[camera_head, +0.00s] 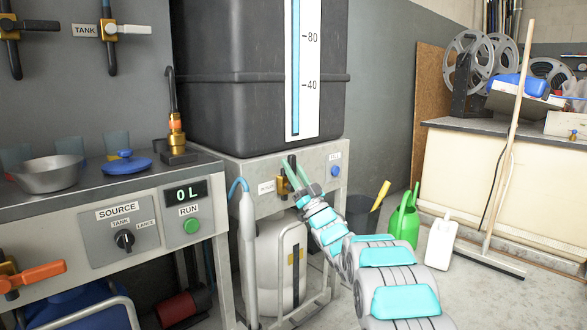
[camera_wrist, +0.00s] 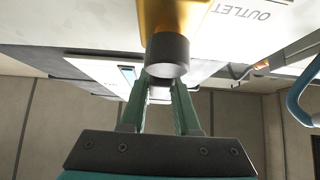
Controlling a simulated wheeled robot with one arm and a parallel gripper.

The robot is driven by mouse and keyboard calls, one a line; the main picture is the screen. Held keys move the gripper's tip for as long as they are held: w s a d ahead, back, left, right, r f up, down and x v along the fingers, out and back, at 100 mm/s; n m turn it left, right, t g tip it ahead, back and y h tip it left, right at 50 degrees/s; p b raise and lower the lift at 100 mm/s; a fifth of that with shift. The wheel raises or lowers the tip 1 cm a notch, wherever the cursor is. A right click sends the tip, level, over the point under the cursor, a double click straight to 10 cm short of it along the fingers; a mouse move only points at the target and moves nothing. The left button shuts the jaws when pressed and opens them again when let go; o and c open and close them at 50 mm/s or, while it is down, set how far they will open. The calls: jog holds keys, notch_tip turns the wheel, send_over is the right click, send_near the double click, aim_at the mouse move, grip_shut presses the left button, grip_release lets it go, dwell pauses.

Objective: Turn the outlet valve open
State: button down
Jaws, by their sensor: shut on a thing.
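The outlet valve (camera_head: 283,186) is a brass-coloured fitting on the grey front panel under the black tank. In the wrist view its brass body (camera_wrist: 175,14) and dark round stub (camera_wrist: 167,55) are close in front of my gripper, beside the OUTLET label (camera_wrist: 262,12). My gripper (camera_head: 290,168) reaches up to the valve, and its green fingers also show in the wrist view (camera_wrist: 158,88). The handle's exact angle is hard to tell.
The black tank (camera_head: 235,75) with its level gauge (camera_head: 301,70) stands above. A bench with a SOURCE selector (camera_head: 124,239) and green RUN button (camera_head: 191,226) is at left.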

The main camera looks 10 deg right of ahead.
dwell(0.4)
jog(key=c, duration=0.6)
grip_release()
jog(key=shift+c, duration=0.2)
jog(key=v, duration=0.7)
jog(key=shift+s+d+f+p, duration=0.2)
jog(key=shift+f+p, duration=0.1)
jog(key=shift+p, duration=0.1)
jog(key=shift+s, duration=0.1)
